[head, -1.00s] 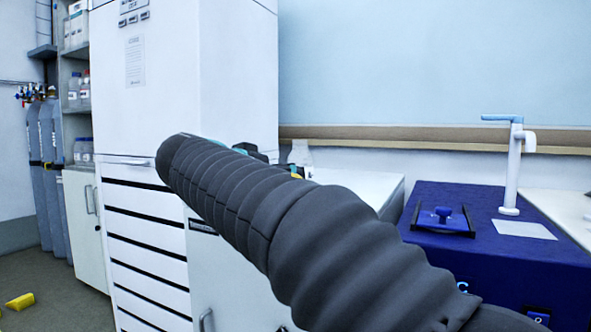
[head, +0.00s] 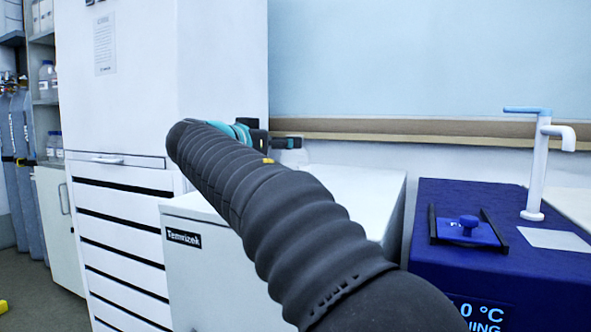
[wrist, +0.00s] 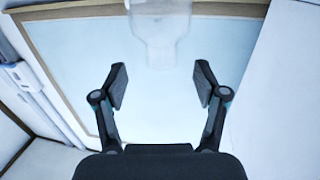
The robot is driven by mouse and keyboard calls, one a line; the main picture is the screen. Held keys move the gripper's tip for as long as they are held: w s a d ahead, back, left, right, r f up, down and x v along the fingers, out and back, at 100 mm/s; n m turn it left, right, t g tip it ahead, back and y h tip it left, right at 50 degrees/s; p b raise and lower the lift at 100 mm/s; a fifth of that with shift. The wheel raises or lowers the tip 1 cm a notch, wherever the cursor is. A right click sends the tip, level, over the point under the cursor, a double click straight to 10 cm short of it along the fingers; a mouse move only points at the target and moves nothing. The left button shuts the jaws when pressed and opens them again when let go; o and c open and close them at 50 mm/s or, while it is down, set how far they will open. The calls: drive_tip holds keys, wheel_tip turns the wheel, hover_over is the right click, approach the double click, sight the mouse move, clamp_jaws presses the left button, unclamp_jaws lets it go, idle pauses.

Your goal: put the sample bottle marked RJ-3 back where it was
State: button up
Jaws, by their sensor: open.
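A clear, pale bottle (wrist: 160,22) shows at the top of the wrist view, its narrow neck pointing down in the picture. No RJ-3 marking can be read on it. My gripper (wrist: 160,84) is open and empty. Its fingers are spread to either side of the neck's line, and the bottle appears just beyond the fingertips. In the head view my gripper (head: 284,143) shows past the end of my dark sleeved arm, above a white cabinet top.
The white Temvizek cabinet (head: 195,243) has a pale top (head: 355,185) against the wall. A tall white unit (head: 215,75) stands left. A blue instrument (head: 405,215) with a white spout (head: 537,165) stands right. Shelves and gas cylinders are far left.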

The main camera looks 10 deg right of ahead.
drive_tip(key=shift+p+x, duration=0.35)
drive_tip(key=shift+x, duration=2.8)
drive_tip(key=shift+a+f, duration=0.1)
clamp_jaws()
